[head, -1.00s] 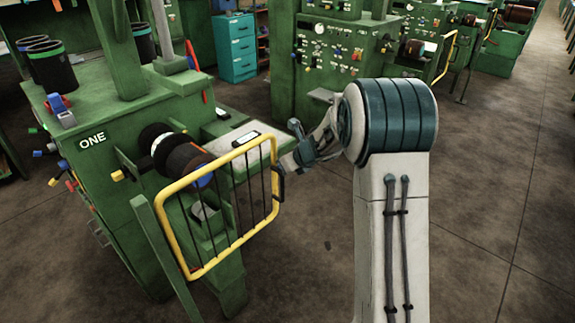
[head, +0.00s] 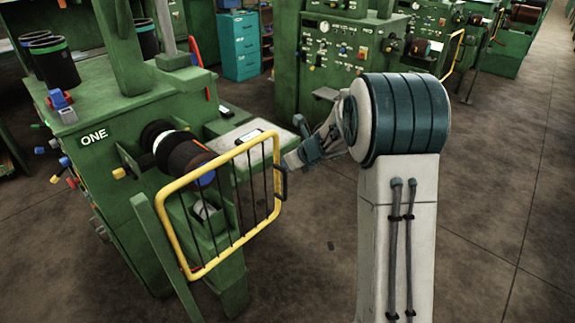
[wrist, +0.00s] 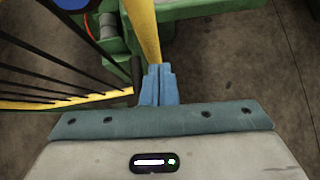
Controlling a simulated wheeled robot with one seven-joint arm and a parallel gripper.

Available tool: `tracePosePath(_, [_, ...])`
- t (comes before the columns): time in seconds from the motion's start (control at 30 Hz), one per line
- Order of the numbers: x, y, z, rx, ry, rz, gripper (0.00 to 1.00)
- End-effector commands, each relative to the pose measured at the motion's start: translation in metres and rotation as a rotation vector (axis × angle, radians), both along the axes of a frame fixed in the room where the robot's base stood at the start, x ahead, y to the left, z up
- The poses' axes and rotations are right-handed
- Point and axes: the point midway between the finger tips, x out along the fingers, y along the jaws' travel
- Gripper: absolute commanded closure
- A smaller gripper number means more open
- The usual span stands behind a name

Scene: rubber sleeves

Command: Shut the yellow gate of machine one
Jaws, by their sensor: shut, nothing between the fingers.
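Machine one (head: 95,136), green and marked ONE, stands at the left of the head view. Its yellow gate (head: 222,155), a yellow frame with thin black bars, stands out in front of the dark roller by a green post. A dark handle (head: 284,183) sits on the gate's right edge. My gripper (head: 287,163) is at that edge, near the handle. In the wrist view the blue fingers of my gripper (wrist: 157,72) are together and empty. The yellow gate bar (wrist: 145,35) runs right at the fingertips, with the handle (wrist: 137,76) just left. Whether they touch is unclear.
A small worktop (head: 245,140) with a dark device juts out behind the gate. Other green machines (head: 335,60) and a teal drawer cabinet (head: 240,45) stand farther back. The concrete floor (head: 490,180) to the right is clear.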

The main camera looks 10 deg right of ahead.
Motion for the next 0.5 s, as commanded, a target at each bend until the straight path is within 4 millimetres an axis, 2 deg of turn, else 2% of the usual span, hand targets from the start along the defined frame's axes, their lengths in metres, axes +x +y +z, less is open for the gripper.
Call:
tracePosePath(0.1, [-0.017,-0.019,-0.003,-0.003,0.004,-0.004,1.00])
tracePosePath(0.2, [-0.029,-0.028,0.017,-0.005,0.003,-0.001,1.00])
tracePosePath(0.5, [-0.061,-0.055,0.055,-0.005,0.007,-0.005,1.00])
